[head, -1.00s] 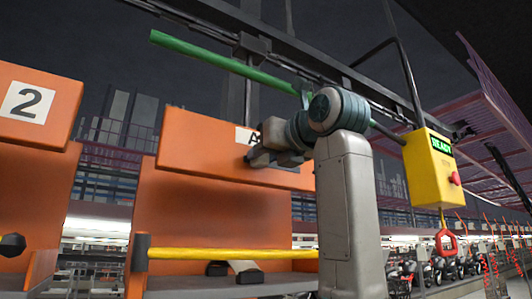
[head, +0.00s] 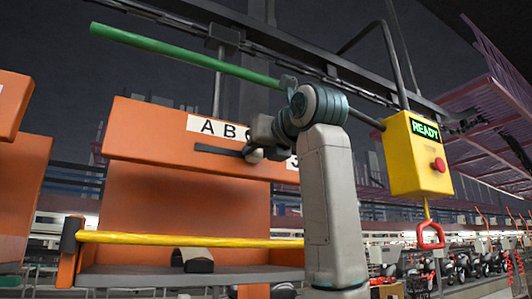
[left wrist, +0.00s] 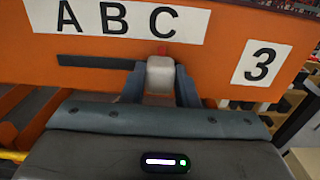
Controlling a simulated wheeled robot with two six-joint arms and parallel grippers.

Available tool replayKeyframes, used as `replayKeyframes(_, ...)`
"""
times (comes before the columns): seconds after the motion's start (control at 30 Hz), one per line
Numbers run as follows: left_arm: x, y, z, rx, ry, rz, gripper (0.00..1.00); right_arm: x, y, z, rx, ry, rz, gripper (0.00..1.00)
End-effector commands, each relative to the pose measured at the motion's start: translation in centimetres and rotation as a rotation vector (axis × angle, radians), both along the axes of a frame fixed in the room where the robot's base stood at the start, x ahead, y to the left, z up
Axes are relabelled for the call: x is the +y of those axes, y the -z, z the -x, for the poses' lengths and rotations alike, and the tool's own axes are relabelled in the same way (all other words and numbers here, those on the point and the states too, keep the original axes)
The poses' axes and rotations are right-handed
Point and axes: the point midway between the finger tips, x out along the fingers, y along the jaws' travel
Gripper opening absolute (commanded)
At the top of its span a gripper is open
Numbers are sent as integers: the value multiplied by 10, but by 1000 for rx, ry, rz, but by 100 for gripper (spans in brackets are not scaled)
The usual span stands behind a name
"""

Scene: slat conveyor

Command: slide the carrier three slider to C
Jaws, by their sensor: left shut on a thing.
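The orange panel of carrier three (head: 140,122) carries a white strip (head: 200,124) lettered A, B, C; the left wrist view also shows its 3 label (left wrist: 263,64). A dark horizontal slot (left wrist: 90,61) runs under the letters. The pale slider knob (left wrist: 160,72), with a red mark above it, sits below C at the right of the visible slot. My left gripper (left wrist: 160,88) is shut on the knob, one finger at each side. In the head view my left gripper (head: 252,154) covers the knob and part of the strip. My right gripper is in neither view.
A yellow bar (head: 180,239) and a shelf run below the panel. A green pole (head: 180,52) and a dark rail hang above. A yellow box reading READY (head: 416,155) with a red button and red pull handle (head: 431,236) hangs at right. Another orange carrier stands at far left.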

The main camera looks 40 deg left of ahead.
Motion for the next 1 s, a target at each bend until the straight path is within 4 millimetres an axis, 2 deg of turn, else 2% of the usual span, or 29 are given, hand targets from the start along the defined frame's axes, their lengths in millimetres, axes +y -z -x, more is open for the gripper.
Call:
replayKeyframes(0.1, -1, -3, -2, 1, 7, -8, 0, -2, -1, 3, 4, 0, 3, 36)
replayKeyframes(0.27, -1, -3, -2, 1, 7, -8, 0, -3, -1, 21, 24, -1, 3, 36)
replayKeyframes(0.3, -1, -3, -2, 1, 7, -7, 35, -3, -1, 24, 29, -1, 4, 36)
replayKeyframes(0.37, -1, -3, -2, 2, 6, -6, 47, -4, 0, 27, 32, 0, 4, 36)
replayKeyframes(0.4, -1, -2, -2, 2, 6, -6, 49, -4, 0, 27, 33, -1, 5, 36)
replayKeyframes(0.63, -1, -1, -2, 2, 5, -3, 49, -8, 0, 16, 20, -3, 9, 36)
replayKeyframes(0.77, -8, 1, 1, 2, 6, -4, 49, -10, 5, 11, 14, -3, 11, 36)
replayKeyframes(1.0, -50, 4, 17, 1, 9, -5, 49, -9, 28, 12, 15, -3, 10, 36)
